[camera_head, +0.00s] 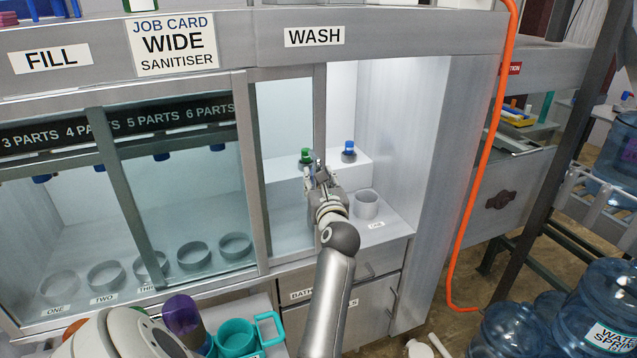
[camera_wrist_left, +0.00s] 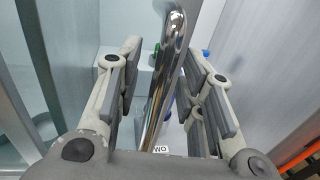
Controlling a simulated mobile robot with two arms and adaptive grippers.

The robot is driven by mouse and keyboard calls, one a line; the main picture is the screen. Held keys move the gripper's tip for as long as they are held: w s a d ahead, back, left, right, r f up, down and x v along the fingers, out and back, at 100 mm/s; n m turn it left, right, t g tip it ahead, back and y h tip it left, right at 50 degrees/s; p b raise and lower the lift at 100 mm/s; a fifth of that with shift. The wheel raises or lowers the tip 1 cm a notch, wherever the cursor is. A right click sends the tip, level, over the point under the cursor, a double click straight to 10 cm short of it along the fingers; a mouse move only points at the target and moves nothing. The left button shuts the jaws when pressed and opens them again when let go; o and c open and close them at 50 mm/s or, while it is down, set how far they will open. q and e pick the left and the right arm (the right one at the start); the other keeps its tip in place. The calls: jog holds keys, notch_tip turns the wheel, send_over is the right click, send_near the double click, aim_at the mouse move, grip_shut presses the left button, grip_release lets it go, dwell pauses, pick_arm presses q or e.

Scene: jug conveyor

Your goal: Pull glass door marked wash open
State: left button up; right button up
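The WASH sign (camera_head: 314,36) is on the header above the right bay. Below it, a glass pane (camera_head: 285,125) with a grey upright frame edge (camera_head: 319,110) covers the bay's left part. The bay to its right shows no clear pane. My left gripper (camera_head: 318,178) is at this edge and partly hides it. In the left wrist view a shiny upright handle (camera_wrist_left: 168,70) stands between the spread fingers of my left gripper (camera_wrist_left: 170,88). Gaps show on both sides, so the fingers are open around it, not clamped. My right gripper is not in view.
Inside the bay are a green-capped bottle (camera_head: 306,156), a blue-capped bottle (camera_head: 349,152) and a round holder (camera_head: 367,205). The FILL bay (camera_head: 180,200) is at left. An orange hose (camera_head: 480,170) hangs right; water jugs (camera_head: 600,300) stand lower right. A teal mug (camera_head: 237,338) is below.

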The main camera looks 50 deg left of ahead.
pick_arm(q)
notch_tip(320, 180, up, 9)
jog(key=shift+r, duration=0.2)
jog(key=shift+s, duration=0.1)
dwell(0.5)
